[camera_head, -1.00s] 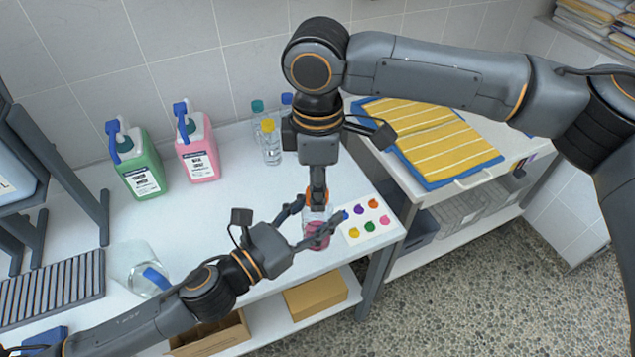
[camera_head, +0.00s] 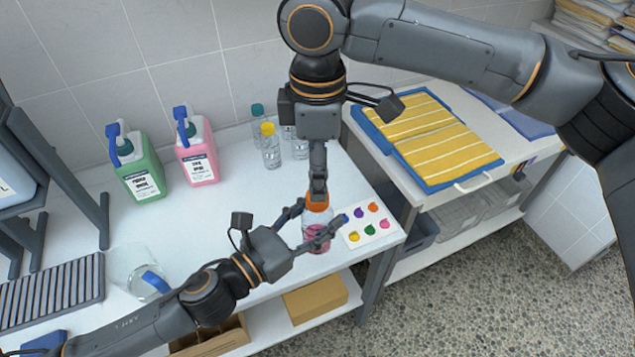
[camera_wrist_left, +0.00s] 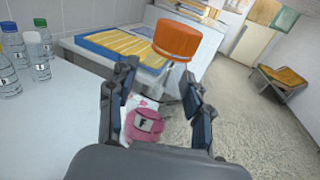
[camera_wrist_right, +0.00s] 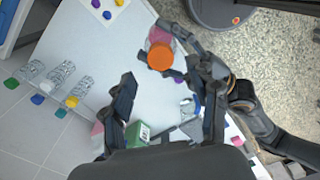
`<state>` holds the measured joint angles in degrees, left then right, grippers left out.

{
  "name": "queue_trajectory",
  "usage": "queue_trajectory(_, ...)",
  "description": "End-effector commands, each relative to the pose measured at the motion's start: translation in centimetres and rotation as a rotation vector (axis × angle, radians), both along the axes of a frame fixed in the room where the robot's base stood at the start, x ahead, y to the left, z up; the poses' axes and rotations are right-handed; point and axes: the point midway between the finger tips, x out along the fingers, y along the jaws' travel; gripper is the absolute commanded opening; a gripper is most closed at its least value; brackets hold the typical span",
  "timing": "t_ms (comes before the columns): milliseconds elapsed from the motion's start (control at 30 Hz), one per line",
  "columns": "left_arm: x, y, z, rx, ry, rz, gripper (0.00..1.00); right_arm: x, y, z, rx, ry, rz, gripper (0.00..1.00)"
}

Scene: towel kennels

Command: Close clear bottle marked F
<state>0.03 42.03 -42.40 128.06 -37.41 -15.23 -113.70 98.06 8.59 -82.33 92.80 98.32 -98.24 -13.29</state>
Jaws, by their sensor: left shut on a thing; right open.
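The clear bottle marked F (camera_wrist_left: 142,124) holds pink liquid and stands near the front right of the white table, also in the head view (camera_head: 317,235). An orange cap (camera_wrist_left: 177,40) sits at its top; how tight it is cannot be told. My left gripper (camera_head: 322,229) is shut around the bottle body from the left, and its fingers flank the bottle in the left wrist view. My right gripper (camera_head: 318,190) points down just above the cap. It is open, with its fingers apart in the right wrist view and the orange cap (camera_wrist_right: 160,57) beyond them.
A card with coloured dots (camera_head: 366,222) lies right of the bottle. Several small capped bottles (camera_head: 270,148) stand behind. Green (camera_head: 140,170) and pink jugs (camera_head: 197,152) stand at back left. A clear beaker (camera_head: 140,270) and a ribbed rack (camera_head: 50,292) are at left.

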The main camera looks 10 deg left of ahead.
Motion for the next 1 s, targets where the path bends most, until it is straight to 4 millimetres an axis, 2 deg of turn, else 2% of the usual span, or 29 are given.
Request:
queue_trajectory(33,0.0,0.0,0.0,-0.001,-0.001,0.0,0.0,0.0,0.1,1.2,0.002,-0.003,0.0,0.59)
queue_trajectory(200,0.0,0.0,0.0,-0.001,-0.001,0.0,0.0,0.0,0.0,4.5,0.001,-0.001,0.0,0.59)
queue_trajectory(400,0.0,0.0,0.0,-0.001,-0.001,0.0,0.0,0.0,0.0,6.7,0.0,0.0,0.0,0.59)
queue_trajectory(1000,0.0,0.0,0.0,-0.001,-0.001,0.0,0.0,0.0,0.0,7.1,-0.001,0.0,0.0,0.59)
